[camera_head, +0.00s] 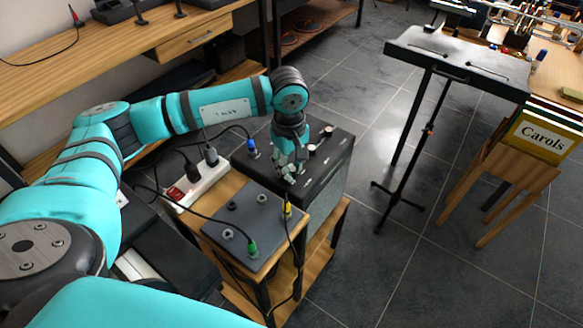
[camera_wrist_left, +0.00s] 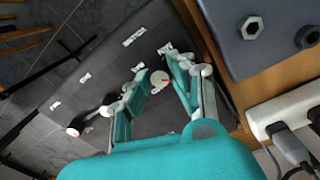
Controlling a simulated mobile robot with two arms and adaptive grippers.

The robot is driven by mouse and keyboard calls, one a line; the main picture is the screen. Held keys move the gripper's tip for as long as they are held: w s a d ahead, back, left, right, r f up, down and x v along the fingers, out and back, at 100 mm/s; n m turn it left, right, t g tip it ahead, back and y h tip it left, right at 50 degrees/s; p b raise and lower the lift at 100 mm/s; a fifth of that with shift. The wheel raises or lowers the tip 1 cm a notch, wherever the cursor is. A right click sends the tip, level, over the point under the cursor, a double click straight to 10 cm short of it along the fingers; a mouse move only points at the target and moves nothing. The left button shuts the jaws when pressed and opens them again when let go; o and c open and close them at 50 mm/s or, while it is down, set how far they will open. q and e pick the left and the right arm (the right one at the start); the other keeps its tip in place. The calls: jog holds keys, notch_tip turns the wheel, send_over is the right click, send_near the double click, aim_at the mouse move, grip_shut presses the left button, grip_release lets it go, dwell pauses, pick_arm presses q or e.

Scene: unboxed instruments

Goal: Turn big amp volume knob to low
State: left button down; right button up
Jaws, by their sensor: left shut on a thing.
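The big amp is a black box (camera_head: 335,165) on a wooden stand in the middle of the head view. Its dark top panel (camera_wrist_left: 130,60) fills much of the left wrist view, with small white labels. A round pale knob with a red mark (camera_wrist_left: 160,82) sits on that panel. My left gripper (camera_head: 290,176) reaches down onto the amp's top from above. In the left wrist view its two fingers (camera_wrist_left: 163,86) are on either side of the knob, shut on it. The head view hides this knob behind the gripper. My right gripper is not in view.
A grey pedal box (camera_head: 243,222) with plugged cables stands just in front of the amp. A white power strip (camera_head: 198,180) with plugs lies left of it. A black music stand (camera_head: 455,62) stands at the right. Tiled floor between is clear.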

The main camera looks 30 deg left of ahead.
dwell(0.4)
pick_arm(q)
jog(key=c, duration=1.1)
grip_release()
jog(key=shift+c, duration=0.2)
jog(key=shift+r, duration=0.3)
notch_tip(320, 180, up, 11)
jog(key=shift+s+r, duration=0.2)
jog(key=shift+s, duration=0.05)
jog(key=shift+a, duration=0.1)
